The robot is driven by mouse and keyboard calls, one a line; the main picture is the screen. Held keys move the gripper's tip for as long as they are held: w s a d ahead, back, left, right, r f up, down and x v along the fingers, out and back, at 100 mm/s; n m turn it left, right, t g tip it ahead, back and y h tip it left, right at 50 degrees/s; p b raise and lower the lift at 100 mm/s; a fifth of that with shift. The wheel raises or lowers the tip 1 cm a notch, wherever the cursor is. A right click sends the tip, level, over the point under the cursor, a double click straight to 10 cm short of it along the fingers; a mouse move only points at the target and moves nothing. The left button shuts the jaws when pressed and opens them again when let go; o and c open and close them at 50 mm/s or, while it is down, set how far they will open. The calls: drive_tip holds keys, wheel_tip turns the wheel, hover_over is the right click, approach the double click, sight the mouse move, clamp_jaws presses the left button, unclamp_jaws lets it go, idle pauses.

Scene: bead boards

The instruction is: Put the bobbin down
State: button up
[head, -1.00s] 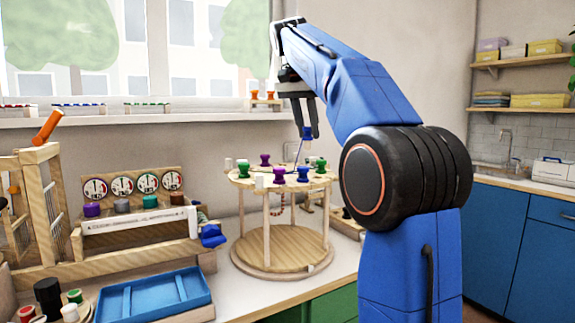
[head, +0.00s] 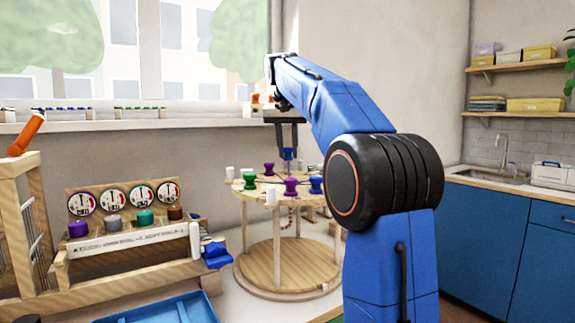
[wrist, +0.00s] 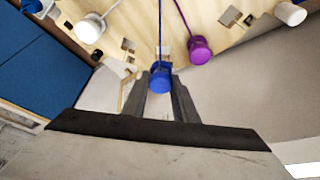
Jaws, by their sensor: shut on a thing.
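My gripper (head: 288,146) is shut on a blue bobbin (head: 288,155), which it holds over the far part of the round wooden stand's top (head: 262,203). In the wrist view the blue bobbin (wrist: 160,79) sits between the fingertips, with a blue thread (wrist: 160,30) running from it across the board. Whether the bobbin touches the board cannot be told. A purple bobbin (wrist: 200,50) stands close beside it in the wrist view, and a white one (wrist: 90,28) stands farther to the left.
On the stand's near part are a green bobbin (head: 251,181), a purple bobbin (head: 291,187) and another blue bobbin (head: 316,185). A wooden rack with dials (head: 125,205) stands to the left. A blue tray (head: 175,309) lies in front.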

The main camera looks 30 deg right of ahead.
sight(288, 157)
drive_tip(key=shift+f, duration=2.2)
drive_tip(key=shift+f, duration=0.15)
drive_tip(key=o, duration=1)
drive_tip(key=shift+o, duration=0.2)
drive_tip(key=v, duration=1.2)
